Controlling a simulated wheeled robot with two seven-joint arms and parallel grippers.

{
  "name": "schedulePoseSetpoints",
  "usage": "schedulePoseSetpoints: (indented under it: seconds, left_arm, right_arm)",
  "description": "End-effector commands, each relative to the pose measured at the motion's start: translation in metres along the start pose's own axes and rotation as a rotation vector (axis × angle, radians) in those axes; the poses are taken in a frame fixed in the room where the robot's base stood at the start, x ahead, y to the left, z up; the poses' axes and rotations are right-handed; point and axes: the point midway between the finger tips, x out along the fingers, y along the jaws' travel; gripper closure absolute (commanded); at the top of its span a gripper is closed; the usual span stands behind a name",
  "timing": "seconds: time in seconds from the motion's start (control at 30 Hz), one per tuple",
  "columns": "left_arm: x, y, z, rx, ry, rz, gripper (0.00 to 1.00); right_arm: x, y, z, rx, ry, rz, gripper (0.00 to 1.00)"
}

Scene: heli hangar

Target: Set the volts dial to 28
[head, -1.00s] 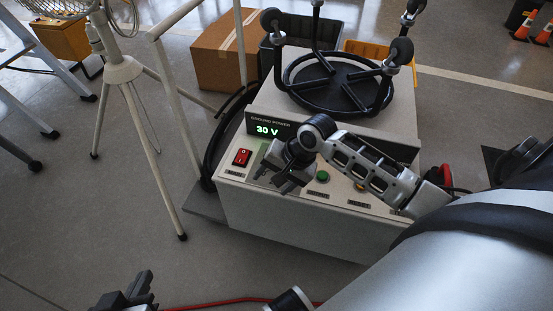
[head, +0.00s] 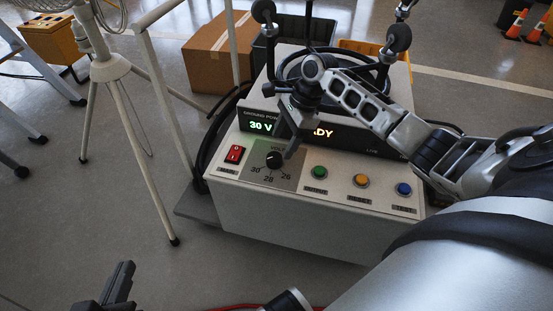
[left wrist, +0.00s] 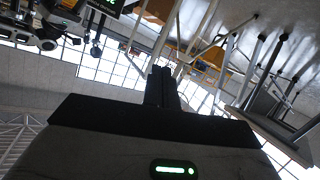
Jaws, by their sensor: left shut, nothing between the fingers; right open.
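The volts dial (head: 274,160) is a black knob on a grey plate on the sloping front panel of the ground power unit (head: 300,230). The marks 30, 28 and 26 sit around its lower side. I cannot make out its pointer clearly. The display (head: 262,127) reads 30 V in green. My right gripper (head: 292,134) is open, above and behind the dial, and hides part of the display. It holds nothing. My left gripper (head: 120,285) is shut and empty, low at the left, away from the unit; its fingers also show in the left wrist view (left wrist: 163,88).
A red switch (head: 234,154) is left of the dial. Green (head: 319,172), orange (head: 361,181) and blue (head: 404,189) buttons are to its right. A white fan stand (head: 110,68) stands left of the unit. A cardboard box (head: 217,52) is behind.

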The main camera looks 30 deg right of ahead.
Motion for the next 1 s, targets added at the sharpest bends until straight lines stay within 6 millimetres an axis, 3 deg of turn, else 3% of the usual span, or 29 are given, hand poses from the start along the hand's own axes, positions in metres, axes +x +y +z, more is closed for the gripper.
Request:
schedulePoseSetpoints:
  seconds: [0.1,0.3,0.7,0.87,1.0]
  left_arm:
    - [0.004,0.001,0.0,-0.039,0.036,0.019,1.0]
    - [0.006,0.004,-0.006,-0.085,0.069,0.043,1.0]
    - [0.006,0.005,-0.008,-0.101,0.077,0.05,1.0]
    - [0.006,0.005,-0.008,-0.101,0.077,0.05,1.0]
    - [0.006,0.005,-0.009,-0.1,0.077,0.049,1.0]
  right_arm:
    - [0.027,0.0,-0.001,0.001,-0.001,0.001,0.39]
    - [0.049,0.0,-0.001,0.0,0.0,-0.002,0.39]
    - [0.053,0.0,0.0,0.0,0.0,-0.001,0.39]
    - [0.053,0.0,0.0,-0.001,0.0,-0.001,0.84]
    - [0.053,0.0,0.0,-0.001,0.0,0.0,0.84]
